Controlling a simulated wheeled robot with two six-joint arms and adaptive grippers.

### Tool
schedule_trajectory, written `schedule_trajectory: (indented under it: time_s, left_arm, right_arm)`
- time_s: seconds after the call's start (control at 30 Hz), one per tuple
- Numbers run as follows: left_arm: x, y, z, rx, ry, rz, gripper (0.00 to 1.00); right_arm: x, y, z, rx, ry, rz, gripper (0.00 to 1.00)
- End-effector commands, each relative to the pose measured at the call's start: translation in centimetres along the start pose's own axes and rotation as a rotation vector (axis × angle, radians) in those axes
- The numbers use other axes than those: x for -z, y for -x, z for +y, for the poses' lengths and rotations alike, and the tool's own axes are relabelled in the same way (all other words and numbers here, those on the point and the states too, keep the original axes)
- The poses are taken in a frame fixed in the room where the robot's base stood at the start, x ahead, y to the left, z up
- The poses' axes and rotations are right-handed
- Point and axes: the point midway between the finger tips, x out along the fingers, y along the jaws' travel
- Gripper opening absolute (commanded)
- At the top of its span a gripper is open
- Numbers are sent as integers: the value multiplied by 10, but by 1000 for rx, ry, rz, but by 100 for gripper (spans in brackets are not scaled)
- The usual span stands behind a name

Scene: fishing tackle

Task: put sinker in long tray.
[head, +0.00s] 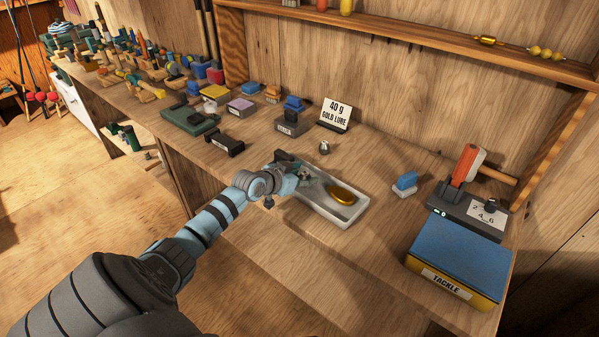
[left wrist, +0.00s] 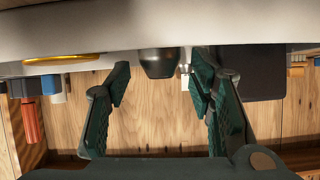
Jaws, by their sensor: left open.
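The long tray (head: 330,213) is white and shallow and lies on the bench with a gold lure (head: 341,195) in it. A small dark grey sinker (head: 324,148) stands on the bench just behind the tray. My left gripper (head: 300,172) is over the tray's left end, open and empty, apart from the sinker. In the left wrist view, which looks upside down, the open fingers (left wrist: 160,88) frame the dark sinker (left wrist: 158,62), partly hidden by the pale tray rim (left wrist: 160,28). My right gripper is not in view.
A "40 g gold lure" card (head: 337,112) stands behind the sinker. A small blue-topped block (head: 405,182), a grey scale (head: 468,212) and a blue tackle box (head: 460,258) stand on the right. Several boxes and lures fill the bench's left. Bare bench lies right of the sinker.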

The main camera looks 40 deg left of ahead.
Motion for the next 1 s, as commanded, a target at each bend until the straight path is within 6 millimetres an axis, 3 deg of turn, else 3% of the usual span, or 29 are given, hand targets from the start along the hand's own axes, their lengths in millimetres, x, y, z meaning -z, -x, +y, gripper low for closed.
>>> schedule_trajectory:
  time_s: [0.17,0.53,0.67,1.0]
  left_arm:
    - [3,19,-2,3,-5,-3,48]
    - [7,112,-1,2,-7,-5,48]
    - [5,122,0,-1,-4,-1,48]
    - [2,121,0,-1,0,0,48]
  right_arm:
    - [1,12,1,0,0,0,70]
    - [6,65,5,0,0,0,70]
    - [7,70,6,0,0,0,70]
    - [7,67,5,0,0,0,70]
